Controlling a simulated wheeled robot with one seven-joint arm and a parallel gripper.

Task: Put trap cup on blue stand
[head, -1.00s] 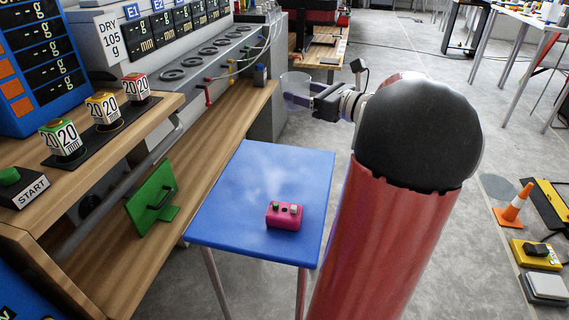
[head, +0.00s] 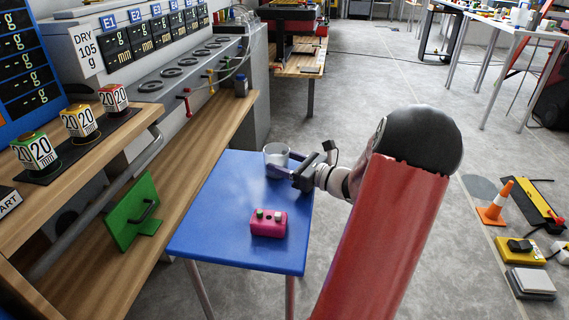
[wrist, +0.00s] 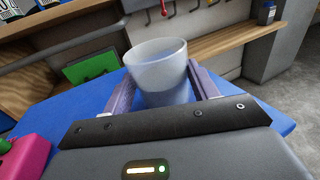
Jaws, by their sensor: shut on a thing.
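The trap cup (head: 277,153) is a clear, frosted cup, held upright between the purple fingers of my gripper (head: 280,168). In the wrist view the cup (wrist: 158,75) stands between the two fingers (wrist: 160,92), which are shut on it. The blue stand (head: 215,215) is a small blue table in the middle of the head view. I cannot tell whether the cup's base touches the surface.
A pink box with buttons (head: 268,223) sits on the front right part of the blue stand. The stand's left half is clear.

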